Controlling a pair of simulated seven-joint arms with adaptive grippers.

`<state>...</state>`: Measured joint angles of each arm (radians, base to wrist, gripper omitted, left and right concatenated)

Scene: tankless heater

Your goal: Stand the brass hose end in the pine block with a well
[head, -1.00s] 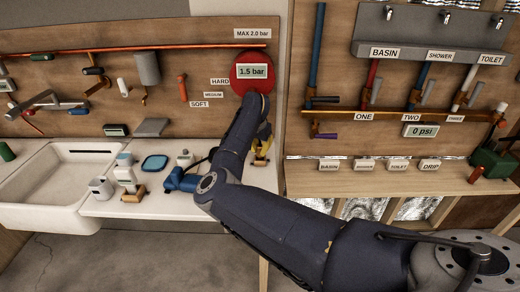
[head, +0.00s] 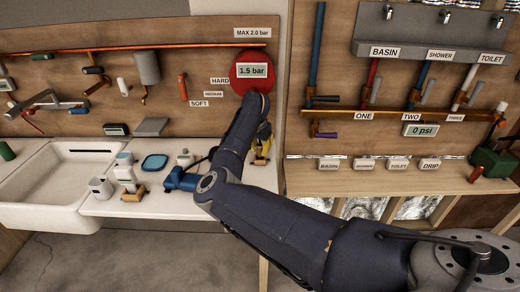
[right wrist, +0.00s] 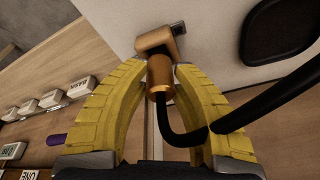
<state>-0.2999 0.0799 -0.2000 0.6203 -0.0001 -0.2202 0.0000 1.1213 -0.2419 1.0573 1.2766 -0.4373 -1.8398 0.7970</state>
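My right gripper (right wrist: 162,68) has yellow fingers, one on each side of the brass hose end (right wrist: 160,78). Their tips appear to close on its sides. A black hose (right wrist: 180,136) bends away from the hose end to the right. A tan block with a dark end, seemingly the pine block (right wrist: 153,40), lies just beyond the tips on the pale counter. How deep the hose end sits in its well is hidden. In the head view, the right gripper (head: 262,146) is low over the counter's right end, partly hidden by my arm. My left gripper is not in view.
A blue tool (head: 182,180) lies on the counter left of my right arm, beside a blue-rimmed dark tray (head: 155,163). A cup (head: 101,187) and a sink (head: 50,185) are further left. A wooden bench (head: 375,181) with labels stands to the right.

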